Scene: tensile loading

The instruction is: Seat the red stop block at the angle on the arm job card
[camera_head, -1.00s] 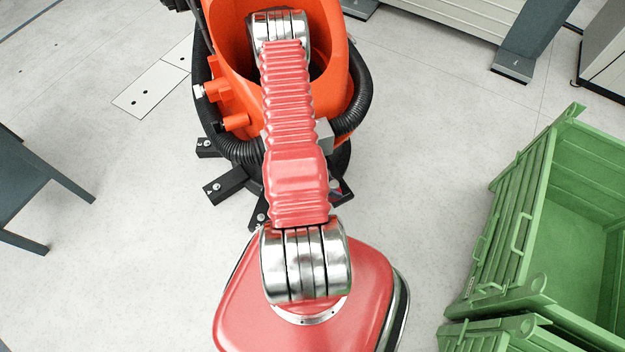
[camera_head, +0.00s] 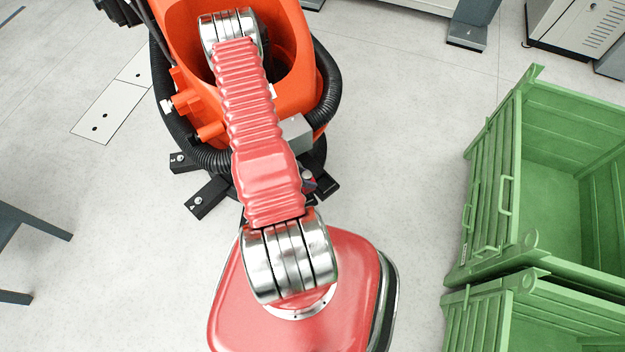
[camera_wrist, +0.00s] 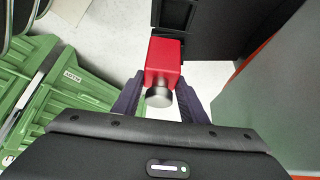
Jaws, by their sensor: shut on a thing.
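The red stop block (camera_wrist: 165,62) shows in the wrist view, with a round silver knob (camera_wrist: 159,97) at its near end. My gripper (camera_wrist: 158,102) is shut on it, with a dark finger on each side. Just beyond the block is a black bracket-like part (camera_wrist: 172,14); I cannot tell whether they touch. In the head view an orange machine (camera_head: 287,75) stands on a round black base with protruding black lugs (camera_head: 208,197), some marked with letters. A small red patch (camera_head: 309,182) shows beside my red arm, partly hidden. No job card is readable.
Green crates (camera_head: 512,150) stand at the right of the head view and at the left of the wrist view (camera_wrist: 62,85). A dark table leg (camera_head: 20,220) is at the left. Light floor lies open between the machine and the crates.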

